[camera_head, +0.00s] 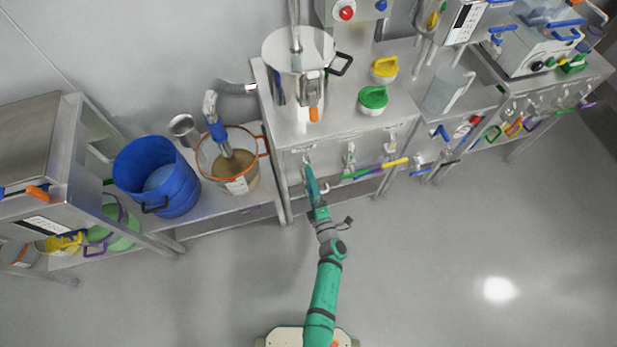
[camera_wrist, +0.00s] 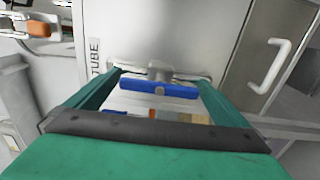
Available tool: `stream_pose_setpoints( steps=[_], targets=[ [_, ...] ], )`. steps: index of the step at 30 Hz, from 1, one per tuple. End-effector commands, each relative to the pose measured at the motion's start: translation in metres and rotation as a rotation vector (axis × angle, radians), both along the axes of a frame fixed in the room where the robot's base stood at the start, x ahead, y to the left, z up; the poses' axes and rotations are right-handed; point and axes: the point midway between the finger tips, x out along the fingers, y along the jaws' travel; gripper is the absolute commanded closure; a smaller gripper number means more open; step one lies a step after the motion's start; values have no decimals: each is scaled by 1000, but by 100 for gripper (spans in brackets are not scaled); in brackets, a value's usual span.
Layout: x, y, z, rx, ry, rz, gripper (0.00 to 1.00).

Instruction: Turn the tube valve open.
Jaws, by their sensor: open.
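The tube valve has a blue bar handle (camera_wrist: 158,88) on a short metal stem, set on a grey panel; TUBE lettering (camera_wrist: 95,58) runs up the panel's left edge. In the wrist view the handle lies roughly level across the picture. My gripper (camera_wrist: 160,80) is open, with one green finger on each side of the handle. Whether either finger touches it I cannot tell. In the head view my gripper (camera_head: 309,180) reaches the bench front below the steel vessel (camera_head: 290,70), and it hides the handle there.
An orange handle (camera_wrist: 38,29) shows at upper left in the wrist view, and a white bar handle (camera_wrist: 270,66) at right. In the head view, fittings and coloured bars (camera_head: 375,170) hang right of my gripper. A blue bucket (camera_head: 157,185) stands left. The floor (camera_head: 440,250) is clear.

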Motion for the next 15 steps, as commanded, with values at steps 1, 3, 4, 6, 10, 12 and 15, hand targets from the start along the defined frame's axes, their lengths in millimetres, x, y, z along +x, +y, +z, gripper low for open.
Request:
stream_pose_setpoints(
  steps=[1, 3, 4, 6, 10, 12, 15],
  targets=[
    [-11, -3, -1, 0, 3, -1, 0],
    [-24, -8, -1, 0, 2, -1, 0],
    [-30, -9, -1, 1, 3, -1, 0],
    [-41, -13, -1, 0, 2, -1, 0],
    [-58, -19, 0, 0, 1, 0, 0],
    [-65, -21, -1, 0, 1, 0, 0],
    [-70, -22, 0, 0, 1, 0, 0]
  ],
)
